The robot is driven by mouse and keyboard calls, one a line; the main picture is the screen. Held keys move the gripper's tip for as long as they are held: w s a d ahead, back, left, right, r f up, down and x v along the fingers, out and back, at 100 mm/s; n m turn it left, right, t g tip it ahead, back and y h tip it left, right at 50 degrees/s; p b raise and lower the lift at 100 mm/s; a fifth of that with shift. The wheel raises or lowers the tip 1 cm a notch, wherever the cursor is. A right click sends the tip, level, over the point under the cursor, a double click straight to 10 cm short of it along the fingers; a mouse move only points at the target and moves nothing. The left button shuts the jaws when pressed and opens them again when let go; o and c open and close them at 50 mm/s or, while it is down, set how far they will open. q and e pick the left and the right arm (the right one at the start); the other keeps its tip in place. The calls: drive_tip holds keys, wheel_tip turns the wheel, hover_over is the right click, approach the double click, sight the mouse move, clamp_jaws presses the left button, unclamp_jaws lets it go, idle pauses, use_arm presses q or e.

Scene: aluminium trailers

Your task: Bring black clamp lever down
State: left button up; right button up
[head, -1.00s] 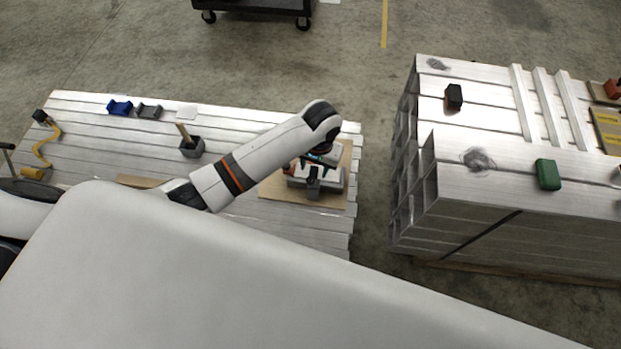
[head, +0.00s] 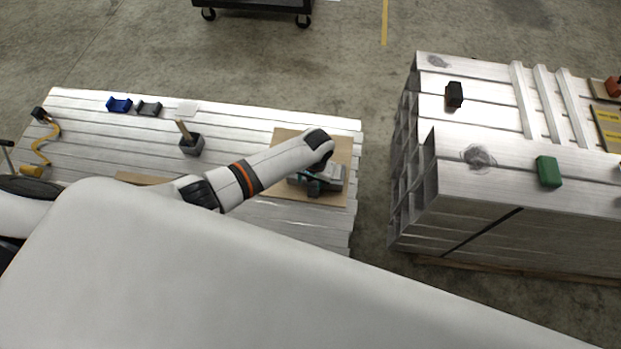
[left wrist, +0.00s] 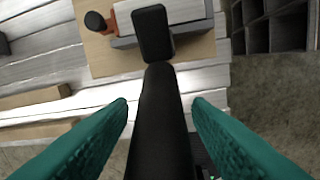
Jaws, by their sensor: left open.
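The black clamp lever (left wrist: 162,120) rises toward the camera in the left wrist view, with a black block-like part (left wrist: 152,32) at its far end. My left gripper (left wrist: 160,112) is open, with one teal finger on each side of the lever and a gap showing on both sides. The grey clamp fixture (left wrist: 185,14) stands behind on a wooden board (left wrist: 195,48). In the head view my left gripper (head: 318,186) is at the near side of the fixture (head: 334,176), and my arm and gripper hide most of the lever. My right gripper is in neither view.
The board lies on a stack of aluminium planks (head: 235,113). A dark pot with a wooden handle (head: 191,144), a blue block (head: 119,104) and a grey block (head: 149,108) stand to the left. A taller aluminium stack (head: 480,210) is at right, across a floor gap.

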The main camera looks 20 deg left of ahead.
use_arm(q)
clamp_jaws()
drive_tip(key=shift+w, duration=0.1)
idle(0.3)
drive_tip(key=shift+w+a+r+g+b, duration=0.15)
drive_tip(key=shift+w+r+g+b, duration=0.1)
drive_tip(key=shift+w+g+b, duration=0.6)
drive_tip(key=w+g+b, duration=0.1)
drive_tip(key=b, duration=0.3)
drive_tip(key=w+g+h+b, duration=0.1)
drive_tip(key=w+g+b, duration=0.1)
drive_tip(key=b, duration=0.3)
drive_tip(key=w+a+g+b, duration=0.1)
drive_tip(key=w+g+b, duration=0.1)
drive_tip(key=b, duration=0.3)
drive_tip(key=shift+w+r, duration=0.15)
drive_tip(key=shift+r, duration=0.05)
drive_tip(key=shift+w+a+r+b, duration=0.1)
drive_tip(key=shift+w+r+b, duration=0.1)
drive_tip(key=shift+b, duration=0.7)
